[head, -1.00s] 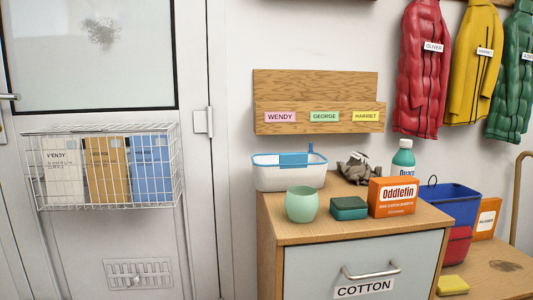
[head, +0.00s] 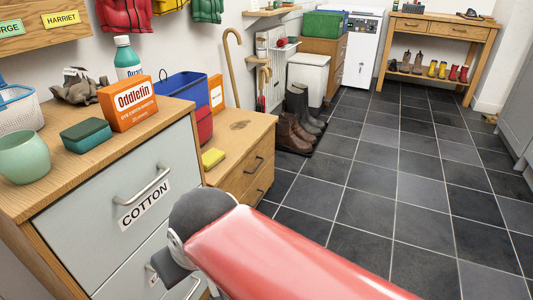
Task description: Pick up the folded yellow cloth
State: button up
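A small folded yellow cloth (head: 212,158) lies flat on the left part of the low wooden chest's top (head: 240,128), near its edge. It is close to the side of the taller cotton cabinet (head: 105,190). Nothing is touching it from above. My red arm link and its dark round joint reach in from the lower right, in front of the cabinet. My gripper's fingers do not show in the head view.
A blue bin (head: 182,88) over a red one (head: 204,124) stands behind the cloth. Boots (head: 296,130) stand right of the chest. The tiled floor (head: 400,170) is clear.

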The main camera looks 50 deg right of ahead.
aim_at(213, 155)
jog(key=z, duration=0.85)
jog(key=i+l+u, duration=0.1)
jog(key=i+l, duration=0.3)
jog(key=i+l+u, duration=0.15)
jog(key=i+l, duration=0.2)
jog(key=i+l+u, duration=0.1)
jog(key=i+l, duration=0.25)
jog(key=l, duration=0.2)
